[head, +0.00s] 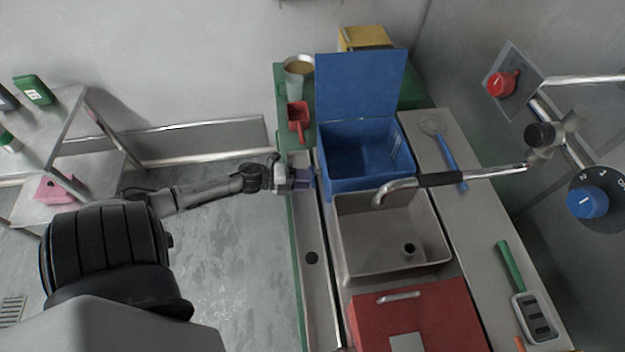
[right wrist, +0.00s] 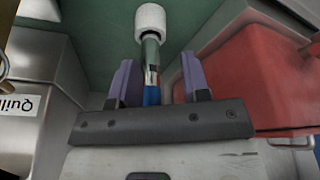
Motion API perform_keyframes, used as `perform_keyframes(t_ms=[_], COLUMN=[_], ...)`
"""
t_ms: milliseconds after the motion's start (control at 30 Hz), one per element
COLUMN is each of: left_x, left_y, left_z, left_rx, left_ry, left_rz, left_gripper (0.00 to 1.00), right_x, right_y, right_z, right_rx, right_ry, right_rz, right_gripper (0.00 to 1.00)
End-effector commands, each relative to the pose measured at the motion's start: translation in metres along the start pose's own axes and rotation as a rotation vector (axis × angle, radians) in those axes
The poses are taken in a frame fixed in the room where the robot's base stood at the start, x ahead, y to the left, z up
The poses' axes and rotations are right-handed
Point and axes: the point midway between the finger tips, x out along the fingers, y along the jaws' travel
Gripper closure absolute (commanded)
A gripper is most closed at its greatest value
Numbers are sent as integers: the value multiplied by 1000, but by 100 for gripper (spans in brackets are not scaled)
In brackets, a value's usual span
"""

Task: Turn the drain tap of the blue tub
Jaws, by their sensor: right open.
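The blue tub (head: 355,182) stands at the far end of the steel sink bench, its lid (head: 360,85) raised. Its drain tap cannot be made out in the head view. My left gripper (head: 304,179) has purple fingers and is beside the tub's lower left corner; whether it touches, or is open, cannot be told. My right gripper (right wrist: 157,72) is open in the right wrist view. A narrow metal and blue piece with a white round end (right wrist: 150,20) shows between and beyond its fingers; I cannot tell what it is.
The steel sink (head: 375,255) with its spout (head: 400,186) is next to the tub. A red box (head: 450,310) stands nearer; a red box side (right wrist: 240,80) is close right of my right gripper. A red scoop (head: 298,117) lies left of the tub.

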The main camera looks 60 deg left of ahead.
Motion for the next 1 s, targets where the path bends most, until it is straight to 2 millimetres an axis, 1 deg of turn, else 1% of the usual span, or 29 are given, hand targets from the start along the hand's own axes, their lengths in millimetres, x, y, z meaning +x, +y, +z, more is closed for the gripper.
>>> perform_keyframes(t_ms=[33,100,300,667,1000], left_x=[7,14,25,27,27], left_y=[-1,0,0,0,0], left_z=[0,0,0,0,0], left_rx=[0,-1,-2,-1,-1], left_ry=[0,0,0,0,0], left_rz=[-2,-1,0,0,0], left_gripper=[61,61,61,61,94], right_x=[0,0,0,0,0], right_y=[0,0,-1,-3,-3], right_z=[0,0,0,0,0], right_rx=[0,0,3,10,9], right_ry=[0,0,0,0,0], right_rz=[0,0,-3,-8,-8], right_gripper=[57,57,57,57,57])
